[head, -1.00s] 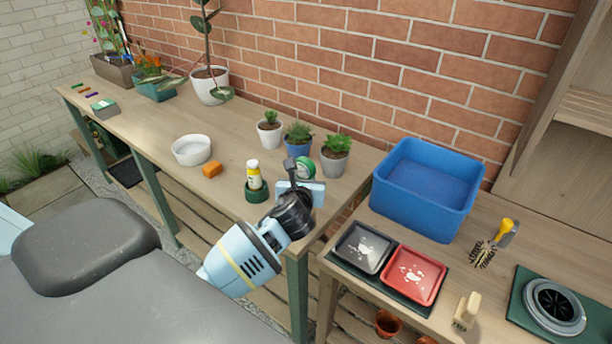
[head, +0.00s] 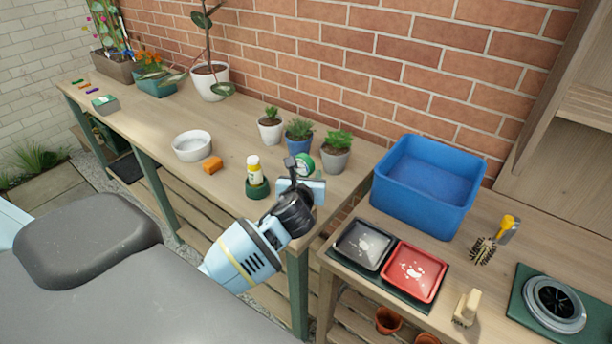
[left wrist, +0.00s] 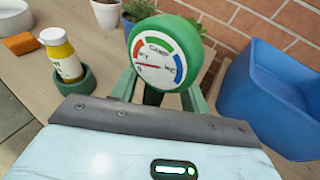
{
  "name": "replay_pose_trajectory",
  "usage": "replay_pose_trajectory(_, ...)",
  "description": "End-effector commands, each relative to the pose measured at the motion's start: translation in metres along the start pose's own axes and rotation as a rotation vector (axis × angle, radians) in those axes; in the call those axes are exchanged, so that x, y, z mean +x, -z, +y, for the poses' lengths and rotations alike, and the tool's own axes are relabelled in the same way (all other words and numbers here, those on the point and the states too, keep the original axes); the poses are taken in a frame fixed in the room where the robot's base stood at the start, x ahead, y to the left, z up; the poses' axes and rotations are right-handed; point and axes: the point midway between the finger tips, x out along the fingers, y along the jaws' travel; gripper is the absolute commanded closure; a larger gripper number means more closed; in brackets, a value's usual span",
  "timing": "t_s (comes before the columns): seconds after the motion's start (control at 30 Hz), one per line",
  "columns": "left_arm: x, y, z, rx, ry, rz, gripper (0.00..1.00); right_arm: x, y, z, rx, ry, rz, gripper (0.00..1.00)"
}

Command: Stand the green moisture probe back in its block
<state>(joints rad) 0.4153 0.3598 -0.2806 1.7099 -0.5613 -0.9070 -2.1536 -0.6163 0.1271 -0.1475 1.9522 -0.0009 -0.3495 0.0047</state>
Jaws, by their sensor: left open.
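The green moisture probe shows as a round green-rimmed dial with a white face (left wrist: 158,52) in the left wrist view. It also shows in the head view (head: 304,166), partly hidden behind my gripper. A dark part is seen below the dial; its lower end is hidden. My left gripper (left wrist: 160,92) is open, with its green fingers either side of the part below the dial. Its black wrist and pale blue body show in the head view (head: 294,208). I cannot make out the probe's block or whether the probe stands in it. My right gripper is not in view.
Small potted plants (head: 336,155) stand behind. An orange block (head: 213,165) and white bowl (head: 192,146) are further left. A blue bin (head: 425,185) stands on the right bench.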

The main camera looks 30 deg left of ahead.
Motion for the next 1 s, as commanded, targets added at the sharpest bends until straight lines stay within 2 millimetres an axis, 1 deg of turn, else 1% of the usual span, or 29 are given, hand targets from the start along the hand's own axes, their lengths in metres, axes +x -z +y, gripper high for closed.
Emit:
replay_pose_trajectory(0.1, 0.0, 0.0, 0.0, 0.0, 0.0, 0.0, 0.55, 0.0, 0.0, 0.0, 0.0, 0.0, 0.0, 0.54)
replay_pose_trajectory(0.13, -0.003, 0.0, 0.0, 0.0, 0.001, 0.0, 0.55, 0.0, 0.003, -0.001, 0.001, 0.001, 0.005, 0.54)
replay_pose_trajectory(0.33, -0.034, -0.002, 0.0, 0.0, 0.003, -0.003, 0.55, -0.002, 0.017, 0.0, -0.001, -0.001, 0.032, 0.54)
replay_pose_trajectory(0.5, -0.06, -0.001, 0.0, 0.0, 0.002, -0.003, 0.55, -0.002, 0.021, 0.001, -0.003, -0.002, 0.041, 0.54)
replay_pose_trajectory(0.6, -0.07, -0.001, 0.0, 0.0, 0.002, -0.002, 0.55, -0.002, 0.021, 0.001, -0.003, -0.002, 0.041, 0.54)
replay_pose_trajectory(0.77, -0.078, 0.0, 0.0, 0.0, 0.0, 0.0, 0.55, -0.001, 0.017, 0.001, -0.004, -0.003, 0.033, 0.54)
replay_pose_trajectory(1.0, -0.078, 0.0, 0.0, 0.0, 0.0, 0.0, 0.55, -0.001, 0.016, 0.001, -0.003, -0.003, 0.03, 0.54)
